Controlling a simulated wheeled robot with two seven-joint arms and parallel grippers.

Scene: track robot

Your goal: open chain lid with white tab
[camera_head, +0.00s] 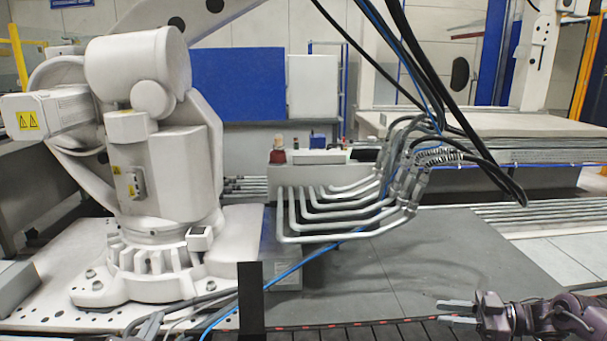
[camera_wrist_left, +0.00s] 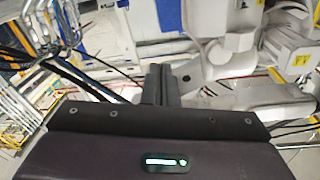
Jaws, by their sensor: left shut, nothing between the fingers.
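A dark slatted strip (camera_head: 385,333) with small red marks along its edge runs across the bottom of the head view. A black upright flat piece (camera_head: 251,300) stands in front of it at the lower centre; I cannot tell whether it is a lid. I cannot make out a white tab in either view. My left gripper (camera_wrist_left: 161,84) shows in the left wrist view with its dark fingers together and empty; I do not see it in the head view. My right gripper (camera_head: 457,312) is at the lower right, its two grey fingers apart and empty, above the strip.
A large white industrial robot (camera_head: 155,180) stands on a drilled base plate at the left. Bent metal pipes (camera_head: 350,222) and hanging black cables (camera_head: 440,85) fill the middle. A blue cable (camera_head: 285,272) crosses the floor. The grey floor plate (camera_head: 450,260) at right is clear.

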